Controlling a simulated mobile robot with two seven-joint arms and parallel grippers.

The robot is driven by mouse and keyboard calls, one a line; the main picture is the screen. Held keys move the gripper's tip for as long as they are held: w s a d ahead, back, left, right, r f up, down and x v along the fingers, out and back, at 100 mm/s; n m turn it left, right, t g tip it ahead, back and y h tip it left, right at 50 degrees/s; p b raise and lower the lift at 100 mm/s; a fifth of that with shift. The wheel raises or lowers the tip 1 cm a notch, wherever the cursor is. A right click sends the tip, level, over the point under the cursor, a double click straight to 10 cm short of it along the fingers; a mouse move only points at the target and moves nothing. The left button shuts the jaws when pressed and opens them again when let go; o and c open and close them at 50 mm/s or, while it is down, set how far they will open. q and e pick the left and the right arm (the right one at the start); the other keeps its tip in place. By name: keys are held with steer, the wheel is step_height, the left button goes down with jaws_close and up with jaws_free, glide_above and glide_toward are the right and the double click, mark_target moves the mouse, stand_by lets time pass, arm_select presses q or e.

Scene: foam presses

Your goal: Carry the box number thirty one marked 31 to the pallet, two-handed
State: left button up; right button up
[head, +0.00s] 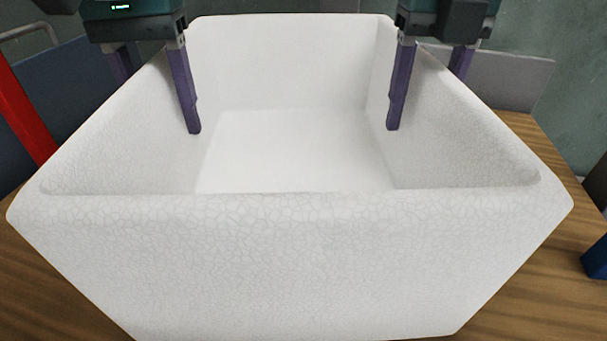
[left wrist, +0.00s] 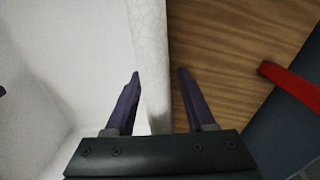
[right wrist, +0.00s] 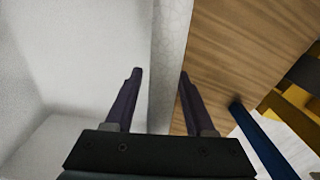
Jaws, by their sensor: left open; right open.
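A large white open foam box (head: 300,255) fills the middle of the head view and looks empty. No number 31 shows on the faces in view. My left gripper (head: 157,100) is open over the box's left wall, one finger inside and one outside; the left wrist view shows the wall (left wrist: 153,60) between its fingers. My right gripper (head: 425,98) is open over the right wall in the same way, and the right wrist view shows that wall (right wrist: 170,60) between its fingers. Whether any finger touches a wall I cannot tell. The pallet is not recognisable in these views.
The box stands on a brown wooden surface (head: 515,290). A red bar (head: 22,110) stands at the left, and a blue object (head: 596,258) lies at the right edge. Yellow parts (right wrist: 290,115) and a blue bar (right wrist: 262,140) show beside the wood in the right wrist view.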

arm_select(q)
step_height(320, 180, up, 12)
steer(key=shift+f, duration=0.15)
arm_select(e)
steer(key=shift+r, duration=0.2)
step_height(320, 180, up, 12)
steer(key=shift+f, duration=0.15)
arm_select(q)
steer(key=shift+r, duration=0.2)
